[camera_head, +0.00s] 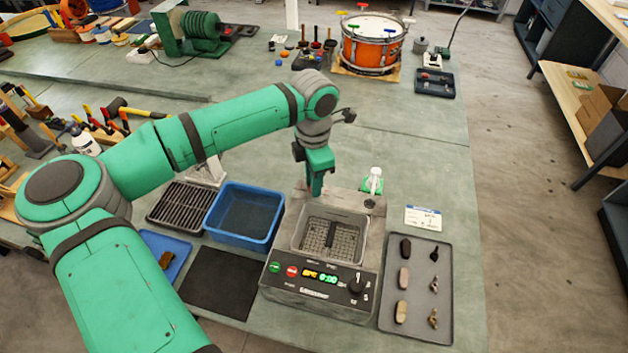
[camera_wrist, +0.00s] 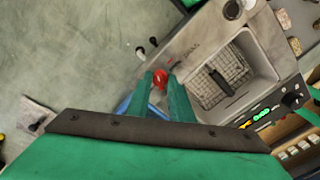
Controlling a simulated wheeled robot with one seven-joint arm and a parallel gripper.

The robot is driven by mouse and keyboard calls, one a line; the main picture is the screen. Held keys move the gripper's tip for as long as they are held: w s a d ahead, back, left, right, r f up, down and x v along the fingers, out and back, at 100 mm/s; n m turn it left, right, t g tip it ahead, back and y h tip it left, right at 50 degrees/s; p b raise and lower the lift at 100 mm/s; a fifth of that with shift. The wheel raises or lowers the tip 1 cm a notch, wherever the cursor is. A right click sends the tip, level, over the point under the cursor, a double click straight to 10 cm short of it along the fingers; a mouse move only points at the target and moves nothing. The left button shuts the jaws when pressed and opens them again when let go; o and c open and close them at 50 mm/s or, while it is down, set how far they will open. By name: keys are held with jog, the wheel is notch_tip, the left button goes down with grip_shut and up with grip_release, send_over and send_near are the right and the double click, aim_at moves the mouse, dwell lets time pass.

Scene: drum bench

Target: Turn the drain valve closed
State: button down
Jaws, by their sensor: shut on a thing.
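The drain valve (camera_wrist: 159,84) shows in the wrist view as a small red handle at the side of the grey tank unit (camera_wrist: 186,45), near a printed label. My gripper (camera_wrist: 163,83) has its two green fingers on either side of the red handle, shut on it. In the head view my gripper (camera_head: 317,184) points down at the back left of the tank unit (camera_head: 315,299), and the valve is hidden there. The handle's exact angle is hard to tell, as the fingers cover part of it.
A mesh basket with a dark bar sits in the tank. A blue bin (camera_head: 243,213) and black rack (camera_head: 181,205) stand left of the unit. A grey tray (camera_head: 417,324) of small parts lies right. A white-capped bottle (camera_head: 374,181) stands behind. A drum (camera_head: 372,43) is farther back.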

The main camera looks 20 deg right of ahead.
jog(key=n, duration=0.6)
jog(key=shift+d, duration=0.15)
jog(key=shift+w, duration=0.1)
dwell(0.5)
jog(key=c, duration=1.6)
grip_release()
jog(key=shift+o, duration=0.2)
notch_tip(320, 180, up, 11)
jog(key=shift+f, duration=0.1)
